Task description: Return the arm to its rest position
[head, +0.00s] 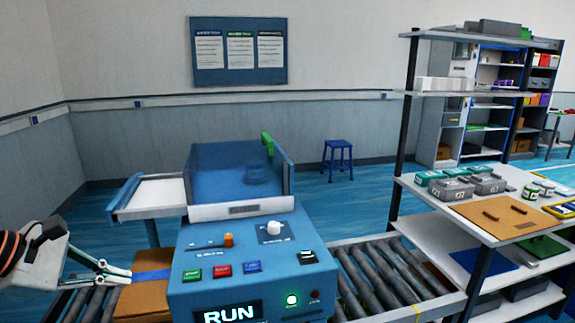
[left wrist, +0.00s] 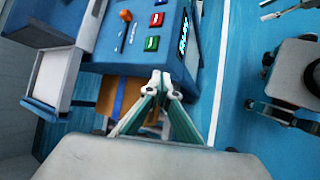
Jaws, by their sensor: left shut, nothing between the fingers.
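My left gripper (head: 125,275) comes in from the left in the head view, to the left of the blue test machine (head: 240,270). Its fingers are shut and empty, and they appear above or beside a brown cardboard box (head: 145,297) with a blue strip. In the left wrist view the fingertips (left wrist: 162,78) meet in front of the same box (left wrist: 112,97). Whether they touch the box I cannot tell. My right gripper is not in the head view; part of a gripper at the top right of the left wrist view (left wrist: 290,8) is probably it, cut off by the edge.
A roller conveyor (head: 390,275) runs right. Shelving (head: 440,200) with bins stands at right. A blue stool (head: 338,158) stands behind.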

